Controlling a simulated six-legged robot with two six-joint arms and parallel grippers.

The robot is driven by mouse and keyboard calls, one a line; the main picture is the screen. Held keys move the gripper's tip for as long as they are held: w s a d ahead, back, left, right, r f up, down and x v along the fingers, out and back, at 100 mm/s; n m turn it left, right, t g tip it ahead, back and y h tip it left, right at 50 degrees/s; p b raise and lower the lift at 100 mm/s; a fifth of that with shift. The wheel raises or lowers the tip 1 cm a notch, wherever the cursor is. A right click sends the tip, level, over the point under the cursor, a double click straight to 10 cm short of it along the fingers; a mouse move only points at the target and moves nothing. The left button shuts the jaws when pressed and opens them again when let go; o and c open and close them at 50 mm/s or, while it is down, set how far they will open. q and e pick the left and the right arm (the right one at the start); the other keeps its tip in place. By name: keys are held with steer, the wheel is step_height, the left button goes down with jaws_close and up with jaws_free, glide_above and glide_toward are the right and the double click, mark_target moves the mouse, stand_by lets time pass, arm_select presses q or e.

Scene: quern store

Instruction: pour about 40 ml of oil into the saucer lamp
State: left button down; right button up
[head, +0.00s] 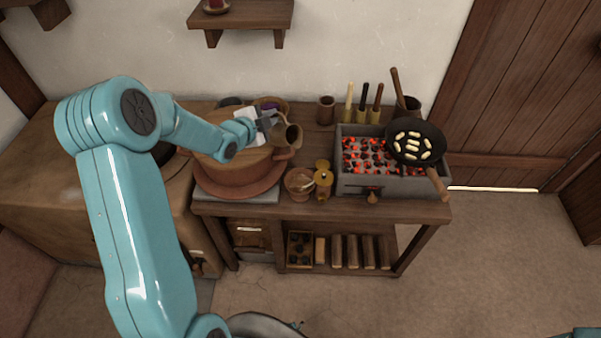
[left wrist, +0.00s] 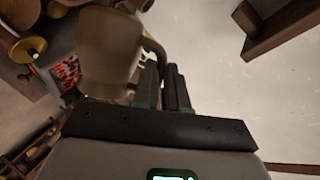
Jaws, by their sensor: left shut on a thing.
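My left gripper (head: 268,123) is shut on the handle of a brown jug (head: 287,136), held over the right edge of the round quern. In the left wrist view the fingers (left wrist: 168,88) grip the handle beside the jug's body (left wrist: 108,50). I cannot tell the jug's exact tilt, and no stream of oil shows. A small clay dish (head: 299,181), possibly the saucer lamp, stands on the bench to the right of the quern and nearer than the jug. My right gripper is out of view.
The quern (head: 238,190) fills the bench's left part. A small brass vessel (head: 323,178) stands beside the dish. To the right, a brazier of glowing coals (head: 352,184) bears a pan (head: 402,129). Upright tools (head: 362,102) and a cup (head: 326,109) stand behind. A shelf (head: 243,15) hangs above.

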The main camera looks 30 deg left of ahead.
arm_select(q)
steer(key=a+n+h+p, duration=0.1)
steer(key=p, duration=0.1)
steer(key=a+f+n+p, duration=0.1)
steer(key=p, duration=0.2)
steer(key=shift+w+a+g+h, duration=0.2)
steer(key=shift+g+h, duration=0.1)
steer(key=shift+h, duration=0.1)
steer(key=shift+f, duration=0.1)
